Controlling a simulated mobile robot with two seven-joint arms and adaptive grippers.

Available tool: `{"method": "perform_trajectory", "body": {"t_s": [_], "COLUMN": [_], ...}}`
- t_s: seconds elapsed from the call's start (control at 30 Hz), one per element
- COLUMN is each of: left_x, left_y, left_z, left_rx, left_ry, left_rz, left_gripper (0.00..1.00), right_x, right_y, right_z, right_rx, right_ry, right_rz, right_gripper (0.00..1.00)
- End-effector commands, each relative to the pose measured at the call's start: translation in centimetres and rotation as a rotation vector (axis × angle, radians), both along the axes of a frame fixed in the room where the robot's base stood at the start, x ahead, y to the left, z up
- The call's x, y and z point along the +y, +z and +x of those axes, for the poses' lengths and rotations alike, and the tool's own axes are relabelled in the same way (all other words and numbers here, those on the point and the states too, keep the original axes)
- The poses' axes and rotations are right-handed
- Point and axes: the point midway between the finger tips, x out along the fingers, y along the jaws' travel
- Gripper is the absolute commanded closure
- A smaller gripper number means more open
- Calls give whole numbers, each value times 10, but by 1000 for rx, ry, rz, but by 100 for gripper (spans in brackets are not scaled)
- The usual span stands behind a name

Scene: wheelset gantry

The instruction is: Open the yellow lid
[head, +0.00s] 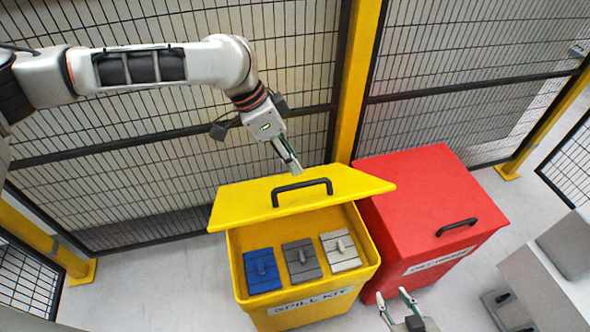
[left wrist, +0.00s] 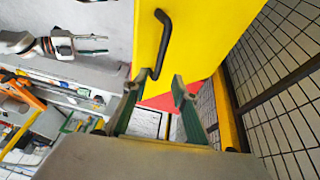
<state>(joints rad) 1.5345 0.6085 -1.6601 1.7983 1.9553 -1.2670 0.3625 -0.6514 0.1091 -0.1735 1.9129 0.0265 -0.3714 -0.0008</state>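The yellow lid (head: 245,200) with its black handle (head: 302,187) is raised at a tilt over the yellow spill kit bin (head: 318,300), whose front is open below it. My left gripper (head: 292,166) is just above the lid, behind the handle. In the left wrist view my left gripper (left wrist: 155,88) has its fingers apart, with the lid (left wrist: 190,35) and the handle (left wrist: 158,45) just ahead of the tips. I cannot tell whether a finger touches the lid. My right gripper (head: 394,300) is open and empty in front of the red bin.
A blue item (head: 262,283), a grey item (head: 302,270) and a white item (head: 340,262) lie inside the yellow bin. A closed red bin (head: 425,195) stands close on its right. A mesh fence (head: 440,130) with a yellow post (head: 357,80) stands behind. Floor is clear at the left.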

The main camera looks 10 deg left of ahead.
Motion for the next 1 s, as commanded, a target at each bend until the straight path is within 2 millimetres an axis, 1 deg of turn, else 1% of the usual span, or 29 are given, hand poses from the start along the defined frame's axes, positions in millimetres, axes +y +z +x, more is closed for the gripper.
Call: {"method": "perform_trajectory", "body": {"t_s": [0.4,0.5,0.63,0.87,0.9,0.97,1.0], "left_x": [-22,-26,-28,-29,-29,-29,-29], "left_y": [-54,-62,-68,-69,-69,-69,-69], "left_z": [4,5,5,6,5,5,6], "left_rx": [3,2,1,1,1,1,1], "left_ry": [2,2,3,3,3,3,3], "left_rz": [0,-1,-1,-1,-1,-1,-1], "left_gripper": [72,72,72,72,75,91,100], "right_x": [-8,-8,-7,-3,-3,-2,-2], "right_y": [-4,-3,-3,-2,-2,-1,-1], "right_z": [-5,-5,-5,-3,-3,-2,-2], "right_rx": [8,8,8,6,6,5,5], "right_ry": [10,11,8,4,5,4,3], "right_rz": [-20,-19,-16,-9,-8,-6,-5], "right_gripper": [64,64,64,64,64,64,64]}}
